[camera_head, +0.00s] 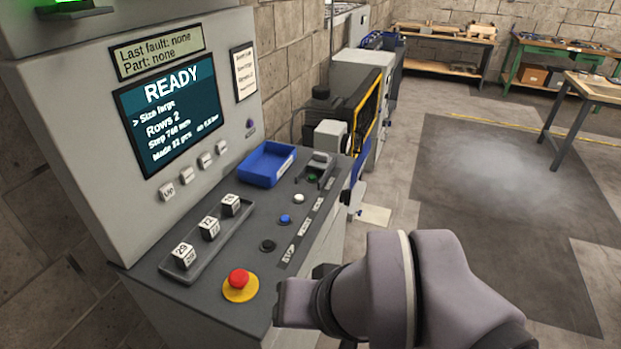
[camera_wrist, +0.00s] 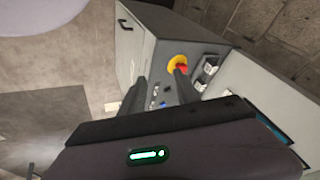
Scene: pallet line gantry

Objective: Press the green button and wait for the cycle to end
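The control console (camera_head: 190,305) stands at the left of the head view. Its green button (camera_head: 312,178) is at the far end of the button row, under or beside a small grey piece. In the row nearer to me are a white button (camera_head: 299,198), a blue button (camera_head: 285,219) and a black button (camera_head: 268,245). The screen (camera_head: 170,110) reads READY. My gripper (camera_wrist: 159,82) is open and empty, its two fingers apart in the wrist view. In the head view it is beside the console's near right edge, largely hidden by my wrist. I cannot make out the green button in the wrist view.
A red emergency stop (camera_head: 239,279) on a yellow base sits near my gripper. A blue tray (camera_head: 266,164) and a rack of number blocks (camera_head: 209,229) lie on the console top. A machine (camera_head: 340,110) stands behind. The floor to the right is open, with workbenches far back.

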